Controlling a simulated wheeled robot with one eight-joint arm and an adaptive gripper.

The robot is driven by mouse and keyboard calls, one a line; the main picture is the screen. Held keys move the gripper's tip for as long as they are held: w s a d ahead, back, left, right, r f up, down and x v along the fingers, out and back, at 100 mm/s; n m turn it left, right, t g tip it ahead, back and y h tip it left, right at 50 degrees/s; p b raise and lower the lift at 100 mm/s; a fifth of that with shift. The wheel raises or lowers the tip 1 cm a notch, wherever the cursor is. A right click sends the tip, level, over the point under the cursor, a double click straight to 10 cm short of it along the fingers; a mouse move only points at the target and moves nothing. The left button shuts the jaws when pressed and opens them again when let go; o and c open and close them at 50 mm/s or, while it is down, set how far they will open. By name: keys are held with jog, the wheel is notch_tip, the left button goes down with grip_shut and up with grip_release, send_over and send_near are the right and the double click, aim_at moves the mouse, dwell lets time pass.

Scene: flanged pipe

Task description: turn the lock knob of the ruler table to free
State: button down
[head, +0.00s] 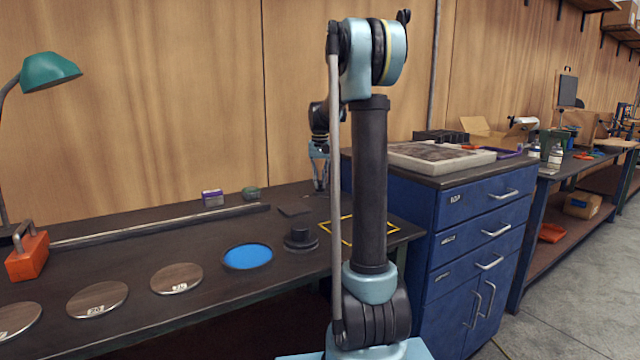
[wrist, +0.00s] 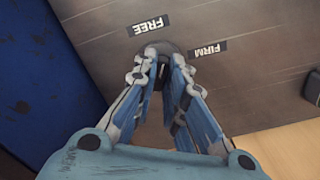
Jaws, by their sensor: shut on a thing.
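The ruler table (head: 120,262) is a dark bench top with a long metal rail along its back, seen in the head view. In the wrist view, the lock knob (wrist: 166,47) is a dark round piece between a FREE label (wrist: 148,25) and a FIRM label (wrist: 208,49). My gripper (wrist: 163,62) is shut on the knob, with its blue-and-grey fingers on either side. The fingers hide most of the knob, and I cannot tell which way it points. In the head view, my gripper (head: 320,178) is low at the bench's back right, partly behind my arm.
The blue drawer cabinet (head: 475,245) stands close at the right of the bench. A dark flanged piece (head: 300,238), a blue disc (head: 248,256), several round plates and an orange weight (head: 27,258) are on the bench. A green lamp (head: 50,70) overhangs the left.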

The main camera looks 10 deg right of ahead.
aim_at(320, 183)
jog(key=n, duration=0.5)
jog(key=shift+w+n, duration=0.1)
jog(key=shift+n, duration=0.3)
jog(key=shift+d, duration=0.1)
dwell(0.3)
jog(key=c, duration=1.6)
grip_release()
jog(key=shift+c, duration=0.2)
notch_tip(320, 183, up, 12)
jog(key=shift+f, duration=0.1)
